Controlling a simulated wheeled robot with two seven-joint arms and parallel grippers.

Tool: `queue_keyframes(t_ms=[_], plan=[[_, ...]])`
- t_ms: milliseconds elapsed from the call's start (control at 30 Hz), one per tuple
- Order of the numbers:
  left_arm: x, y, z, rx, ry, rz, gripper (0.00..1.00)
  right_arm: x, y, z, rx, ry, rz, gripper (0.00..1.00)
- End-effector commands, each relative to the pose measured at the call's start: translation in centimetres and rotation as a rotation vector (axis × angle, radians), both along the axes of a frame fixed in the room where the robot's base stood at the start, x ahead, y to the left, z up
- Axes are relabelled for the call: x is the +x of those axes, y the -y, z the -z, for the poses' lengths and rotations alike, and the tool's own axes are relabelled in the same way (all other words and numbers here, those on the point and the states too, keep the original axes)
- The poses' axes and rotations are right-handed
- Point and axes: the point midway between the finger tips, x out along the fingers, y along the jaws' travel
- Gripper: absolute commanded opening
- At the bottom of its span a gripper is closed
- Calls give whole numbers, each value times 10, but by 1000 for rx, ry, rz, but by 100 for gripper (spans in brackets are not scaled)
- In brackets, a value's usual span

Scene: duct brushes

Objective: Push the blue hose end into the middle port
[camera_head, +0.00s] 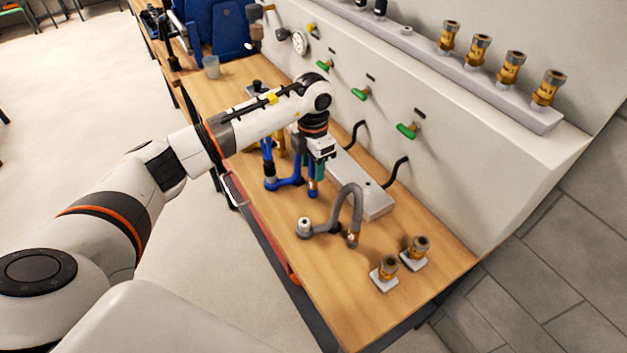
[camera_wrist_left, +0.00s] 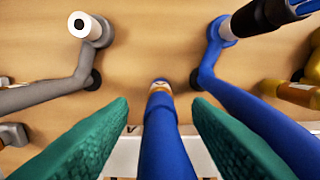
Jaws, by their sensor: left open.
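My left gripper (camera_head: 317,172) points down over the bench, its green finger pads open. In the left wrist view, the blue hose end (camera_wrist_left: 164,125) lies between the two pads (camera_wrist_left: 161,101), with a visible gap on each side. Its tip is pale with an orange band. In the head view, the blue hose (camera_head: 288,184) curves low on the bench below my gripper, and its end is partly hidden by the fingers. Three green-handled fittings line the white panel; the middle one (camera_head: 361,93) is behind and right of my gripper. Which opening is the port is unclear. My right gripper is not visible.
Two brass fittings (camera_head: 388,268) stand near the bench's right end. More brass fittings (camera_head: 511,68) sit on the upper ledge.

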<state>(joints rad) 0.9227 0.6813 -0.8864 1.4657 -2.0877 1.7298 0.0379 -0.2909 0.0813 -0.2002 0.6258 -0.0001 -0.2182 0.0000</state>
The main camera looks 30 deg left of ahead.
Motion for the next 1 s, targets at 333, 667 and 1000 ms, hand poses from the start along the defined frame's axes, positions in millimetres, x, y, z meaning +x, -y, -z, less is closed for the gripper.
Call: queue_keyframes(t_ms=[333, 667, 1000], plan=[[0, 0, 50, 1, 1, -1, 45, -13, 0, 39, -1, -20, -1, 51], [0, 0, 52, 1, 1, -1, 45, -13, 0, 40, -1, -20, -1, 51], [0, 0, 52, 1, 1, 0, 45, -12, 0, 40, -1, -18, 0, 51]])
